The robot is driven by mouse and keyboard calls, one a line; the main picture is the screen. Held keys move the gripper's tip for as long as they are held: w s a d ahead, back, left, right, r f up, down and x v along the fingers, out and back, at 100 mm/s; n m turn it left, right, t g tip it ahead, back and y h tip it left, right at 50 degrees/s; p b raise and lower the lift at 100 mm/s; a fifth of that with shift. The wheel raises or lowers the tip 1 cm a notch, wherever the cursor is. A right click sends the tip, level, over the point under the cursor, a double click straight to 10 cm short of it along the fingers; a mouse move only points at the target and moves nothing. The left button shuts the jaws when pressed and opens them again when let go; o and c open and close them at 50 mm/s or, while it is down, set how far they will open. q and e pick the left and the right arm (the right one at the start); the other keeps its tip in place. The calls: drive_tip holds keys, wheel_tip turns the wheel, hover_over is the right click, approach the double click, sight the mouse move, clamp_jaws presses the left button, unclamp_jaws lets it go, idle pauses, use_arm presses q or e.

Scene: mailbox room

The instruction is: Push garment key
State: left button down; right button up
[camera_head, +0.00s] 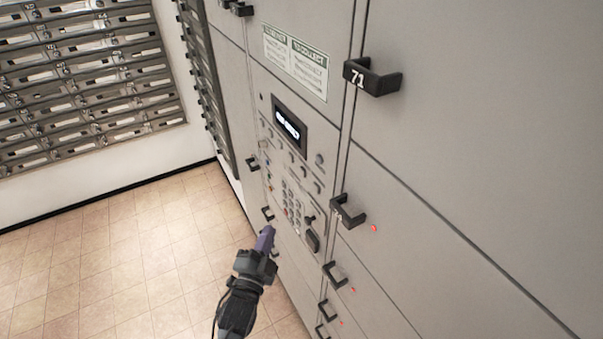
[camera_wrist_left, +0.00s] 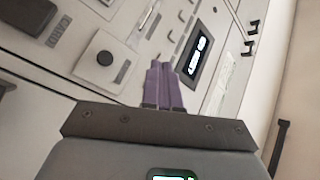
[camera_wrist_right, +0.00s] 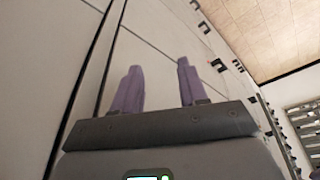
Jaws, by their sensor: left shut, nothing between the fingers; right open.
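The control panel (camera_head: 312,190) on the grey locker wall carries a lit display (camera_head: 290,127), a keypad (camera_head: 292,203) and several small round keys. Their labels are too small to read, so I cannot tell which one is the garment key. My left gripper (camera_head: 266,238) is shut and empty, its purple fingertips close to the panel's lower left. In the left wrist view the shut fingers (camera_wrist_left: 164,84) point at the panel, beside the display (camera_wrist_left: 198,54), and hide part of the keys. I cannot tell whether they touch. My right gripper (camera_wrist_right: 158,88) is open and empty, facing plain locker doors.
Black locker handles (camera_head: 372,77) stick out around the panel, several with small red lights. A round black knob (camera_wrist_left: 105,58) shows in the left wrist view. Mailboxes (camera_head: 85,75) line the back wall. The tiled floor (camera_head: 120,255) is clear.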

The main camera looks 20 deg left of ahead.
sight(317, 188)
use_arm(q)
wheel_tip(317, 188, up, 7)
drive_tip(key=w+t+p, duration=0.1)
drive_tip(key=w, duration=0.1)
drive_tip(key=shift+w+m+h, duration=0.15)
drive_tip(key=shift+m+h, duration=0.15)
drive_tip(key=shift+w+d+f, duration=0.1)
drive_tip(key=shift+d, duration=0.1)
drive_tip(key=w+d+b, duration=0.3)
drive_tip(key=w+d, duration=0.2)
drive_tip(key=w, duration=0.1)
drive_tip(key=shift+w+d, duration=0.15)
drive_tip(key=shift+d, duration=0.25)
idle(0.5)
idle(0.8)
idle(0.7)
